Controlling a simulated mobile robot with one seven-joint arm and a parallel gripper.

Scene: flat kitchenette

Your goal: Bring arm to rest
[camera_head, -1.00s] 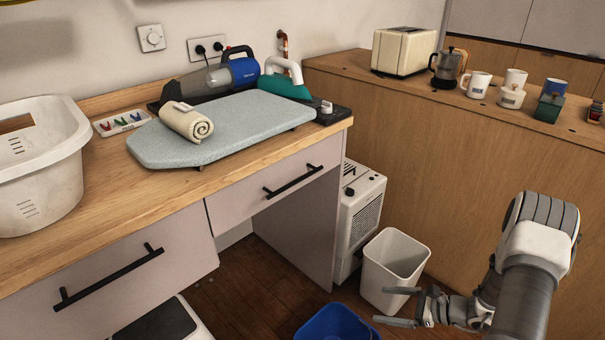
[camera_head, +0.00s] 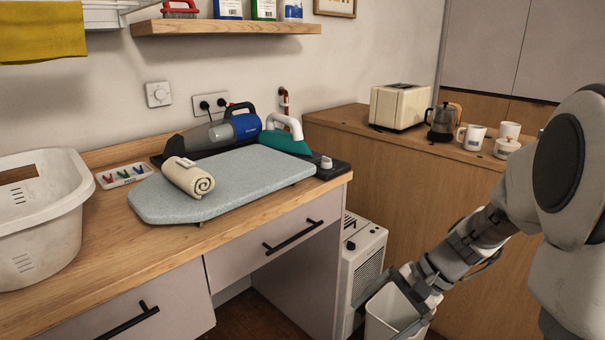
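My arm comes in from the right side of the picture and slants down to the left. My gripper (camera_head: 393,306) is at its lower end, low in the view, in front of the white bin (camera_head: 384,318). Its two fingers are spread apart with nothing seen between them. The gripper and arm hide part of the bin; whether they touch it I cannot tell.
The wooden counter (camera_head: 110,225) holds a white basket (camera_head: 40,225), an ironing board (camera_head: 235,185), a rolled towel (camera_head: 188,177), a vacuum (camera_head: 235,128) and an iron (camera_head: 288,137). A white appliance (camera_head: 362,260) stands beside the bin. A wooden cabinet (camera_head: 350,185) stands behind.

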